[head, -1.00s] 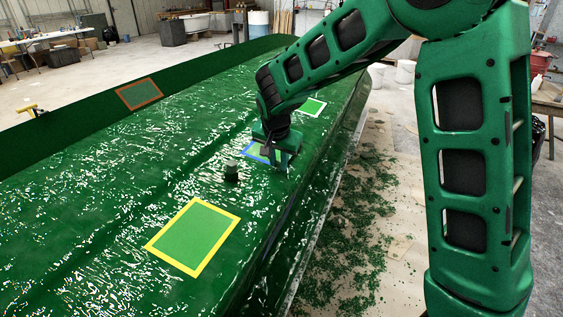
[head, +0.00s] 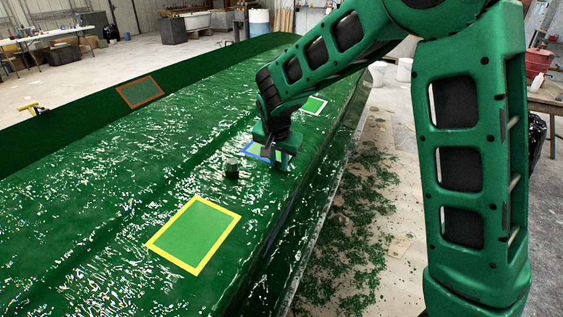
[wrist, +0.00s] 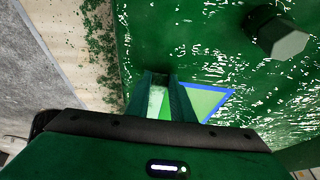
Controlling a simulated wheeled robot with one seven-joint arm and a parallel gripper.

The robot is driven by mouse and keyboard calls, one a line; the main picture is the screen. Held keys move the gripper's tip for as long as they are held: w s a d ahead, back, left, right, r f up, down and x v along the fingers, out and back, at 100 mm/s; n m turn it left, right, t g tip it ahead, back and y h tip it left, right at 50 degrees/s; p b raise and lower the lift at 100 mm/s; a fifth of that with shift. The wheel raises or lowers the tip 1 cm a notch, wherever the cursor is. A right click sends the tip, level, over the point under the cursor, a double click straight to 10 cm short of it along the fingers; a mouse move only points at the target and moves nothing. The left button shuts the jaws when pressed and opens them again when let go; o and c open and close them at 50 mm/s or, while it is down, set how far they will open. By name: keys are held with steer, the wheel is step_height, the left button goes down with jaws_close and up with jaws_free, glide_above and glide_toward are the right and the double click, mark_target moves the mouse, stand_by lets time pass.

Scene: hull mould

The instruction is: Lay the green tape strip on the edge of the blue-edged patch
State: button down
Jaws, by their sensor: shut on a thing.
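The blue-edged patch (head: 256,149) is a light green panel with a blue border on the glossy green hull. My gripper stands over it and hides much of it in the head view. In the wrist view a corner of the patch (wrist: 208,100) shows just right of the fingers. My gripper (wrist: 163,82) points down at the hull and is shut on a narrow bright green piece, which appears to be the green tape strip (wrist: 166,108). The fingers hide most of the strip. I cannot tell whether it touches the patch.
A dark green hexagonal block (head: 232,169) stands on the hull near the patch. The hull drops off at the right, with green scraps on the floor.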

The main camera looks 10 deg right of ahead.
steer(key=c, duration=1.5)
jaws_free()
steer(key=o, duration=0.6)
step_height(320, 180, up, 7)
steer(key=shift+s+d, duration=0.25)
steer(key=shift+d, duration=0.2)
